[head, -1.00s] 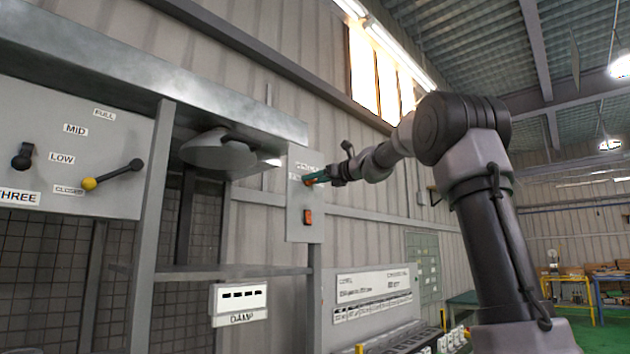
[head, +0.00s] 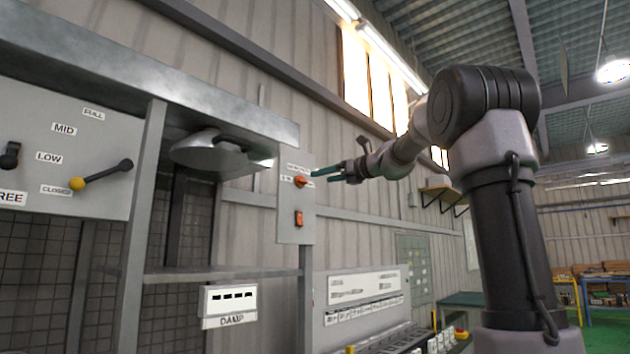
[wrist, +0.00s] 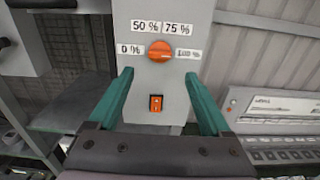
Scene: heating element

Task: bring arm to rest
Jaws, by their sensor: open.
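My gripper (head: 328,175) has green fingers and is open and empty. In the head view it is apart from a narrow grey control panel (head: 296,234), just right of its orange knob (head: 301,181). In the wrist view both fingers (wrist: 161,100) point at the panel, with the orange knob (wrist: 160,51) beyond and between them. The knob has labels 0 %, 50 %, 75 % and one more at the right that is hard to read. An orange-red switch (wrist: 156,103) sits below the knob.
A metal hood-like part (head: 222,152) hangs beside the panel. A white DAMP box (head: 228,303) is below. Open room lies to the right of my arm.

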